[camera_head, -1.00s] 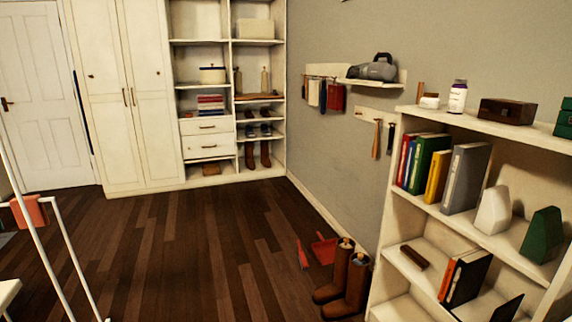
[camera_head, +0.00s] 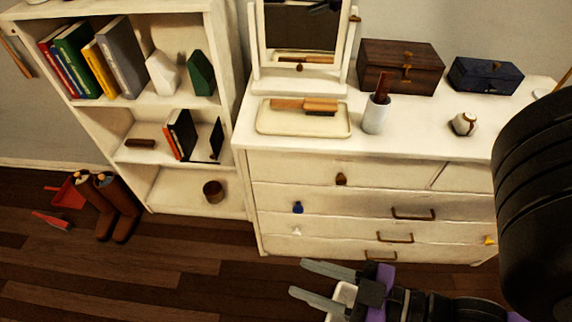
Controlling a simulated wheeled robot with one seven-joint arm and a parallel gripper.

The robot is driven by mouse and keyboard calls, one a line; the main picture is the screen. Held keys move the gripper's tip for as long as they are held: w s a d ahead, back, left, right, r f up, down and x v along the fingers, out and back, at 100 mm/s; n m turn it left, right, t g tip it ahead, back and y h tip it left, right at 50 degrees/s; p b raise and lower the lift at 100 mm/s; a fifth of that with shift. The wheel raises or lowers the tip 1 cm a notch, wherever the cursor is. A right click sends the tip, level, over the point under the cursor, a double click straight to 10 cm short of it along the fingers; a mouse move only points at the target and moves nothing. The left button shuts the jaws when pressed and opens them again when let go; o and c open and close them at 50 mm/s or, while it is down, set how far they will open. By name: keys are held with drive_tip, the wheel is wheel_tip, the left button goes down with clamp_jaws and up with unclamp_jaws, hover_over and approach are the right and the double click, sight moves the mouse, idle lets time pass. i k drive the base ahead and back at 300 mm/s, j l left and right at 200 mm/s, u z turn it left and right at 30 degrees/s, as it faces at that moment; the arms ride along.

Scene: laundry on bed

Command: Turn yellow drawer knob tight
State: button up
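A small yellow knob (camera_head: 489,240) is on the right part of a lower drawer front of the white dresser (camera_head: 330,250), close to my dark arm at the right. It is small, and I cannot tell whether it sits tight. My gripper (camera_head: 298,278) is in front of and below the dresser, left of the yellow knob in the picture. Its two grey fingers point left and stand apart with nothing between them. Other knobs on the dresser are brown (camera_head: 341,179), blue (camera_head: 298,207) and white (camera_head: 296,231).
A tray with brushes (camera_head: 303,118), a cup (camera_head: 375,116), a wooden box (camera_head: 399,66), a blue box (camera_head: 486,75) and a mirror (camera_head: 300,25) stand on the dresser. A bookshelf (camera_head: 180,190) stands left. Brown boots (camera_head: 118,207) and a red dustpan (camera_head: 68,194) are on the floor.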

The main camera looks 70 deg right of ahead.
sight(488, 242)
drive_tip(key=k+z, duration=0.1)
drive_tip(key=z, duration=0.3)
drive_tip(key=k+z, duration=0.15)
drive_tip(key=z, duration=0.2)
drive_tip(key=k+l+z, duration=0.2)
drive_tip(key=k, duration=0.25)
drive_tip(key=k+l+z, duration=0.2)
drive_tip(key=k, duration=0.2)
drive_tip(key=k+l+z, duration=0.2)
drive_tip(key=k, duration=0.25)
drive_tip(key=k+l, duration=0.3)
drive_tip(key=k, duration=0.15)
drive_tip(key=z, duration=1.1)
drive_tip(key=k+j+z, duration=0.2)
drive_tip(key=j, duration=0.2)
drive_tip(key=k+j+z, duration=0.25)
drive_tip(key=j, duration=0.2)
drive_tip(key=i, duration=0.05)
